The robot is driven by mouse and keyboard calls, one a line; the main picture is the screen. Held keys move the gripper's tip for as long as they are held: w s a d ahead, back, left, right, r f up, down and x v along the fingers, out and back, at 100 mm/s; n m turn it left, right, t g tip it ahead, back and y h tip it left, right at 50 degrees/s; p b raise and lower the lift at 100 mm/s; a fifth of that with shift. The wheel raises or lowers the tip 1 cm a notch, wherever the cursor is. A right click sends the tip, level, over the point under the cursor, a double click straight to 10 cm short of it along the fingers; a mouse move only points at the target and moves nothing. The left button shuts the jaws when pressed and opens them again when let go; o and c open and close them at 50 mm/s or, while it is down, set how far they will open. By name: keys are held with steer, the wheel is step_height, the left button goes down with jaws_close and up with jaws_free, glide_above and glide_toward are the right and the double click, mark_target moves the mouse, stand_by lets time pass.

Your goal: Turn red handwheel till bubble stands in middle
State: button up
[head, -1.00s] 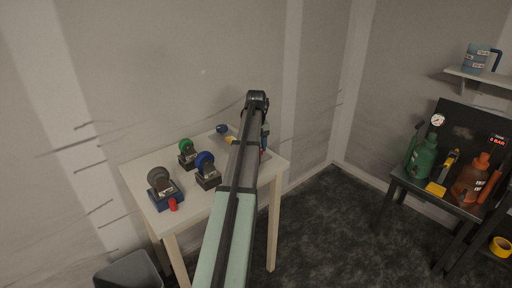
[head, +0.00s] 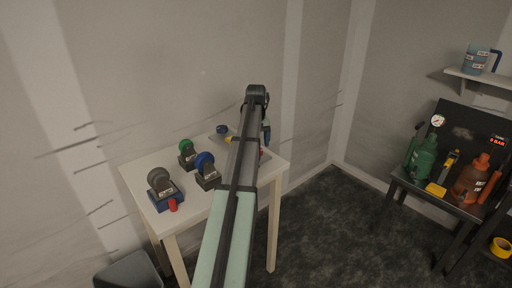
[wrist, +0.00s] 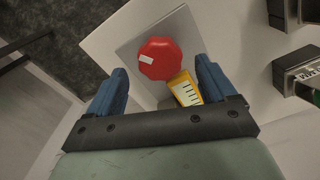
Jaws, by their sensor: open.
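The red handwheel (wrist: 160,58) shows in the wrist view, knobbed, with a white mark on its left side. It sits on a grey square plate (wrist: 190,38). Next to it is a yellow level (wrist: 183,88) with a white, black-lined scale; I cannot make out its bubble. My gripper (wrist: 161,66) is open, its two blue fingers at either side of the wheel in the picture and nothing held. I cannot tell its height above the wheel. In the head view my arm hides most of the wheel; a yellow part (head: 229,140) shows at the arm's left.
The white table (head: 142,172) also holds a green-wheeled (head: 186,146), a blue-wheeled (head: 204,160) and a grey-knobbed device (head: 159,178), with a small red piece (head: 173,205) at the front. Another blue knob (head: 222,129) stands by the yellow part. A dark bench (head: 440,190) stands right.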

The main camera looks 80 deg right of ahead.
step_height(320, 180, up, 12)
steer(key=shift+f, duration=0.25)
stand_by(0.6)
